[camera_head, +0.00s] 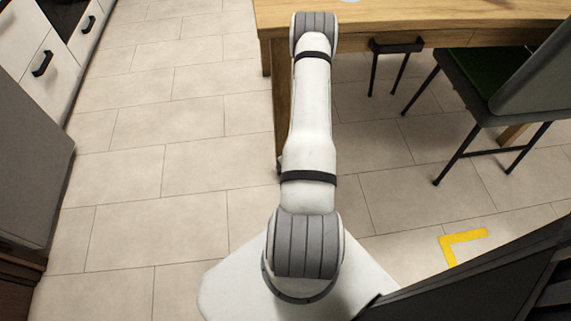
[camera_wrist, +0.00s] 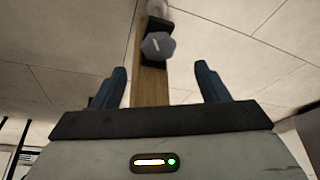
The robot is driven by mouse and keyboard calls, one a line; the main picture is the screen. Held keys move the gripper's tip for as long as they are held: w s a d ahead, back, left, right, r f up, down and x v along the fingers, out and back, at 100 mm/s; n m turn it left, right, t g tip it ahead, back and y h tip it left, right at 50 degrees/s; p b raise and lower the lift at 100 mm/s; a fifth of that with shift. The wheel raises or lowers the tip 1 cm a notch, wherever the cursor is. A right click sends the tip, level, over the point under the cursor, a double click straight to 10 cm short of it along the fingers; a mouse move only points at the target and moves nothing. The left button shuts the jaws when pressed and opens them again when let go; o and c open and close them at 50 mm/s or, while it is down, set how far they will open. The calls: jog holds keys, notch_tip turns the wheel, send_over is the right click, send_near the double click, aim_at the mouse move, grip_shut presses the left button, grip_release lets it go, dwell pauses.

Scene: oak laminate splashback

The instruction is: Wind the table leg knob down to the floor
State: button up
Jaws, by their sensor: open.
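The grey knob (camera_wrist: 158,46) shows in the wrist view, at the lower end of a wooden table leg (camera_wrist: 152,88). A dark bracket sits behind the knob, and a pale rounded piece lies just beyond it. My gripper (camera_wrist: 163,82) is open, its two dark blue fingers apart on either side of the leg. The knob lies ahead of the fingertips, roughly centred between them, and nothing is held.
A chair with a green seat (camera_head: 505,70) stands at the right. Cabinets (camera_head: 30,50) line the left side. A yellow corner mark (camera_head: 462,238) is on the tiles. The tiled floor left of my arm is clear.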

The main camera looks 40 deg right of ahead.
jog(key=b+x, duration=0.2)
jog(key=x, duration=0.5)
jog(key=shift+b, duration=0.3)
jog(key=c, duration=1)
jog(key=shift+m, duration=0.3)
jog(key=m, duration=0.1)
jog(key=m+h, duration=0.1)
jog(key=m, duration=0.1)
jog(key=m+h, duration=0.1)
jog(key=m, duration=0.1)
jog(key=shift+w+a+g, duration=0.1)
jog(key=shift+a+g, duration=0.25)
jog(key=shift+g, duration=0.05)
jog(key=m, duration=0.2)
jog(key=m+g+h, duration=0.1)
jog(key=m, duration=0.2)
jog(key=shift+w+a, duration=0.1)
jog(key=shift+w, duration=0.1)
jog(key=shift+m, duration=0.3)
